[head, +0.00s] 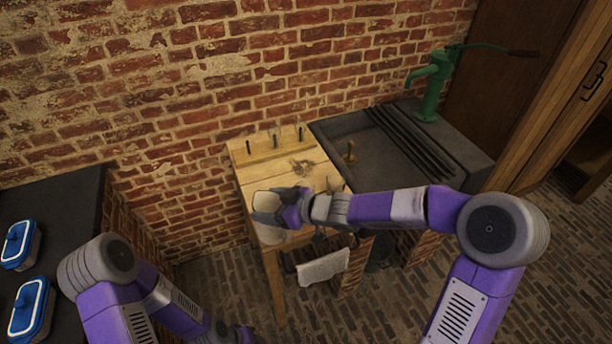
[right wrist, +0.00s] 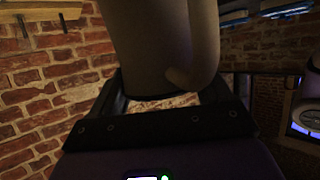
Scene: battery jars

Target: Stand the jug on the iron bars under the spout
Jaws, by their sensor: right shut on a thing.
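The jug, pale beige with a loop handle, shows in the head view (head: 267,200) over the front left of the wooden stand. In the right wrist view the jug (right wrist: 150,40) fills the space between the fingers, its handle on the right. My right gripper (head: 268,217) is shut on it. I cannot tell whether its base touches the stand. The dark iron bars (head: 410,140) lie across the stone sink at the right. A green hand pump (head: 430,90) stands behind them, its spout (head: 414,76) pointing left. My left gripper (head: 240,335) is at the bottom edge, its fingers hidden.
The wooden stand (head: 262,160) has several upright pegs at its back. A white towel (head: 324,267) hangs below the stand. Blue-lidded boxes (head: 28,306) sit on a dark counter (head: 70,215) at the left.

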